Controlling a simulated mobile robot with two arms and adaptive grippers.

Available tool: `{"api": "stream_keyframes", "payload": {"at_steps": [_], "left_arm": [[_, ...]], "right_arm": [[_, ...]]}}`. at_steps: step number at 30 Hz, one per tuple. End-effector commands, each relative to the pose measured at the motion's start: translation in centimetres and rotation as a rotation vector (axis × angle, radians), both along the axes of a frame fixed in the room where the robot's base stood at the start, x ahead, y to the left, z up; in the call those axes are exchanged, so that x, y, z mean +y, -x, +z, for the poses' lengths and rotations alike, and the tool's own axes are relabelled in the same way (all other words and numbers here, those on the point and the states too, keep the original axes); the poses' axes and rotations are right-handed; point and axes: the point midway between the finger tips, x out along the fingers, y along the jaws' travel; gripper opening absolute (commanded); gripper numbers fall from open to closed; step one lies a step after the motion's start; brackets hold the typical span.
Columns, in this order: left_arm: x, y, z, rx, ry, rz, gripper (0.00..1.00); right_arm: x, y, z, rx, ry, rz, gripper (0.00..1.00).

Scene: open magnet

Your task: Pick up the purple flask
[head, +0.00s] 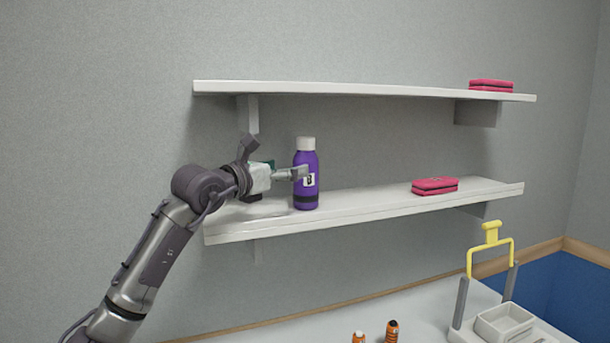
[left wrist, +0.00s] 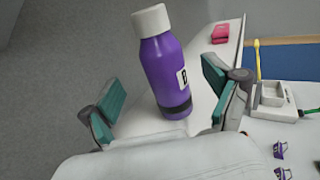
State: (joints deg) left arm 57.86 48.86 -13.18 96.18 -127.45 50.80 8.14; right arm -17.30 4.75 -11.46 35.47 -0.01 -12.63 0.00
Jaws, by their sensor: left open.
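The purple flask (head: 306,187) with a white cap stands upright on the lower white shelf (head: 375,208), toward its left end. It carries a white label with a "B" and a dark band near the base. My left gripper (head: 293,174) reaches in from the left at mid-height of the flask, one finger showing in front of it. In the left wrist view the flask (left wrist: 166,75) stands between the two spread teal fingers of the left gripper (left wrist: 162,98). My right gripper is in neither view.
A pink case (head: 435,186) lies on the lower shelf to the right. Another pink case (head: 491,86) lies on the upper shelf (head: 350,89) overhead. Below, a white table (head: 420,306) holds two small orange-and-dark items and a grey holder with a yellow handle (head: 490,243).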

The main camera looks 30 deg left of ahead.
Motion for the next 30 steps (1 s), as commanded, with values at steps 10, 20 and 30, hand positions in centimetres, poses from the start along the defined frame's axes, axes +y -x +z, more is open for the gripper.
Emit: {"api": "stream_keyframes", "payload": {"at_steps": [10,20,30], "left_arm": [[-1.0,-4.1,0.7,0.000,0.003,-0.002,0.89],[-1.4,-6.6,0.2,-0.002,-0.001,-0.001,0.89],[-1.4,-6.6,0.1,-0.001,-0.001,-0.001,0.55]], "right_arm": [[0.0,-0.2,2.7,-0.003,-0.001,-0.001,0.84],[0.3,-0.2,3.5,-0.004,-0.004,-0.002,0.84],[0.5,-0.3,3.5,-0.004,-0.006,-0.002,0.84]]}}
